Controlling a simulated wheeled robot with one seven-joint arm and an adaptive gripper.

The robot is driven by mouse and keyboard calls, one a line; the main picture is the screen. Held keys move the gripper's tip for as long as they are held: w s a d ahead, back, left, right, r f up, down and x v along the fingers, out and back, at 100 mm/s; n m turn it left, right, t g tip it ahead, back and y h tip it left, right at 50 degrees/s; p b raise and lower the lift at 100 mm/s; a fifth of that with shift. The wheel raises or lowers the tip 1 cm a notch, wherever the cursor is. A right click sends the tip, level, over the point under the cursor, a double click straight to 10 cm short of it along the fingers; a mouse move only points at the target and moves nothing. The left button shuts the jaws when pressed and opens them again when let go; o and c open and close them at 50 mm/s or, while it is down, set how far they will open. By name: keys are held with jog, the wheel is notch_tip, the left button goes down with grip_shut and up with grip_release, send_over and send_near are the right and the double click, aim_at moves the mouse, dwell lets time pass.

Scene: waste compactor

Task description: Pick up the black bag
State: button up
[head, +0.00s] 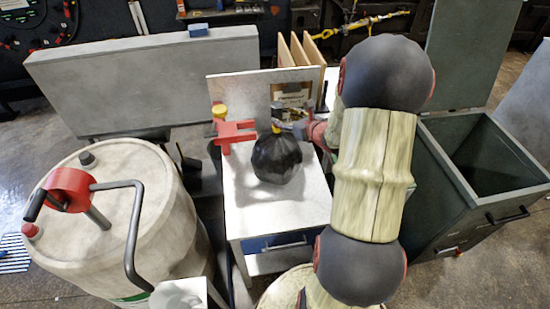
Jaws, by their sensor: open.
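The black bag (276,160) is a rounded, shiny dark sack with a gathered top and a small yellow bit at its peak. It stands on the white top of a small cabinet (297,207). My gripper (285,116) is close to the bag's top, on its upper right side. It is open. I cannot tell whether its fingers touch the bag. My arm comes down from the right and hides part of the cabinet's right side.
A red clamp-like part (233,130) stands left of the bag. A large pale drum (135,225) with a red pump is at left. An open dark green bin (480,165) is at right. A white upright panel (240,95) stands behind the bag.

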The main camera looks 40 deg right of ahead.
aim_at(280, 115)
jog(key=x, duration=0.4)
jog(key=shift+w+a+r, duration=0.1)
jog(key=shift+w+a, duration=0.1)
jog(key=shift+w, duration=0.35)
jog(key=shift+c, duration=0.2)
grip_shut()
dwell(0.5)
jog(key=shift+r, duration=0.15)
